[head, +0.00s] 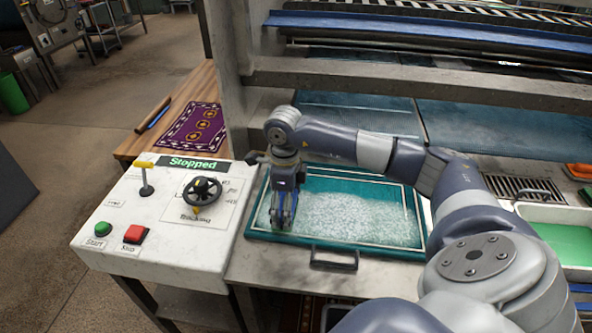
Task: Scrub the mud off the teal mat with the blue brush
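The teal mat (352,188) lies flat on the metal worktop, with a pale inner border line. White speckled foam covers much of its middle, and a small brownish patch shows near its lower left part. My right gripper (283,217) reaches in from the right and points down over the left part of the mat. It appears shut on the blue brush (284,208), of which only some blue shows between the fingers. The brush's lower end is at or just above the mat; I cannot tell if it touches. My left gripper is out of view.
A white control panel (128,225) reading "Stopped" stands left of the mat, with a lever, wheel and buttons. A patterned purple rug (196,127) lies on a wooden table behind. A white basin (535,213) with green contents is at right. Concrete beams stand behind the mat.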

